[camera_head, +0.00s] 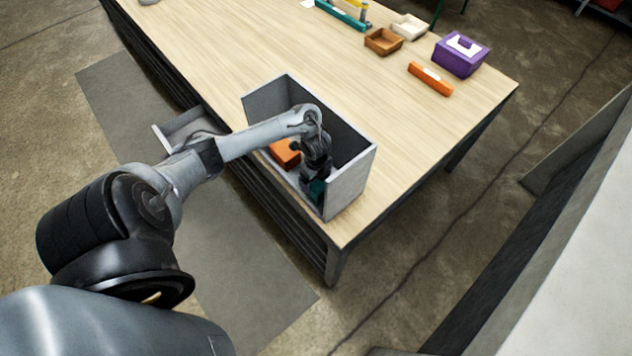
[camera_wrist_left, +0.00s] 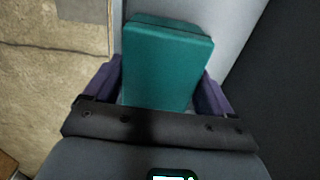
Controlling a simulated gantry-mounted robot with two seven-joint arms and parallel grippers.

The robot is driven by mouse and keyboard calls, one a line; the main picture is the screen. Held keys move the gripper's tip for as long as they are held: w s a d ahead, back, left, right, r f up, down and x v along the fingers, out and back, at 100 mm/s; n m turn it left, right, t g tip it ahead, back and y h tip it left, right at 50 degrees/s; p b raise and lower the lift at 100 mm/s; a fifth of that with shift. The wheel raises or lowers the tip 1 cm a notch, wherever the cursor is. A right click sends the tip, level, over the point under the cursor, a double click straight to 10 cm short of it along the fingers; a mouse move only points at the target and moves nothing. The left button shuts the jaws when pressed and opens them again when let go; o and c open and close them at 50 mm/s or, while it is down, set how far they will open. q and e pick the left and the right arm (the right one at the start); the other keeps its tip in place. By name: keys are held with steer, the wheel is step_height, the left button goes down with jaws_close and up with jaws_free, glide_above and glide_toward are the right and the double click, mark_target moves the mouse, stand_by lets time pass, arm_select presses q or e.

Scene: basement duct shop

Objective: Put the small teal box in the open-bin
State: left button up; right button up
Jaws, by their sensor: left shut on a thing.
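The small teal box (camera_wrist_left: 165,60) is between the two fingers of my left gripper (camera_wrist_left: 160,95) in the left wrist view. In the head view the teal box (camera_head: 317,190) shows only in part below my left gripper (camera_head: 313,182). The gripper is shut on it, inside the grey open-bin (camera_head: 352,182) near its right wall. I cannot tell whether the box touches the bin floor. The open-bin stands on the wooden table near its front corner, with its front side open. My right gripper is not in view.
An orange box (camera_head: 284,153) lies in the bin, left of my gripper. A purple box (camera_head: 460,54), an orange bar (camera_head: 430,79) and small trays (camera_head: 384,41) are at the table's far right. An open drawer (camera_head: 185,128) juts from the table front. The table middle (camera_head: 230,45) is clear.

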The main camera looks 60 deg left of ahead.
arm_select(q)
steer(key=shift+f, duration=0.25)
steer(key=o, duration=1.1)
steer(key=shift+f, duration=0.1)
step_height(320, 180, up, 11)
steer(key=p, duration=0.5)
steer(key=shift+w+a+f, duration=0.1)
steer(key=shift+r+p, duration=0.5)
steer(key=shift+r, duration=0.2)
